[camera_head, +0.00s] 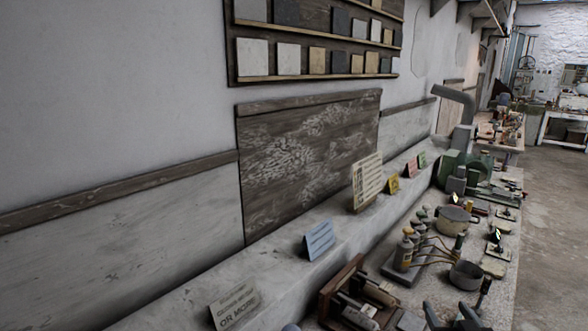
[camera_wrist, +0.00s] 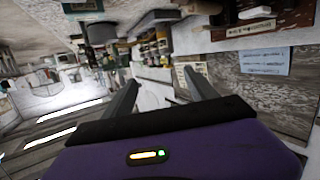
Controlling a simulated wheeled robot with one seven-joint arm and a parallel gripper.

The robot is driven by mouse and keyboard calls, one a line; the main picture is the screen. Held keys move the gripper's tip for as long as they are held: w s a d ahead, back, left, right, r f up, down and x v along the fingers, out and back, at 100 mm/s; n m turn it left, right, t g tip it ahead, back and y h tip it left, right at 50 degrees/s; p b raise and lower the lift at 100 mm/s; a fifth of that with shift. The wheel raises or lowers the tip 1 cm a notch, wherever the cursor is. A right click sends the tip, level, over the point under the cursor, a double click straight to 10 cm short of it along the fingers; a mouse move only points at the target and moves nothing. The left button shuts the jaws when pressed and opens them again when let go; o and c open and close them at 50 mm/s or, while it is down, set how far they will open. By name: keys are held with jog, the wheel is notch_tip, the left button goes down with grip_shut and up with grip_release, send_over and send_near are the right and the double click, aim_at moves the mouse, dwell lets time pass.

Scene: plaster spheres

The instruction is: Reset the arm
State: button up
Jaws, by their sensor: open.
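My gripper (camera_wrist: 160,88) shows in the wrist view with its two dark fingers spread well apart. Nothing is between them. The purple gripper body with a small lit indicator fills the bottom of that view. In the head view, two dark finger-like shapes at the bottom edge look like my gripper (camera_head: 451,316), near the front of the workbench (camera_head: 262,286). The rest of the arm is out of the head view. The wrist view is turned roughly upside down.
On the bench stand a wooden-framed device (camera_head: 350,300), bottles (camera_head: 404,250), a pot (camera_head: 452,220), a smaller pot (camera_head: 466,275) and a green machine (camera_head: 452,170). Cards, including a blue one (camera_head: 319,239), line the ledge. Open floor (camera_head: 552,220) lies at right.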

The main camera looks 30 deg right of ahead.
jog(key=s+a+n+t+y, duration=0.1)
jog(key=s+a+n+y, duration=0.2)
jog(key=s+a, duration=1)
jog(key=s+a+n+y, duration=0.3)
jog(key=s+a+y, duration=0.3)
jog(key=s+a, duration=0.8)
jog(key=a, duration=0.7)
jog(key=shift+a+r+t, duration=0.2)
jog(key=shift+r+t, duration=0.05)
jog(key=shift+t, duration=0.15)
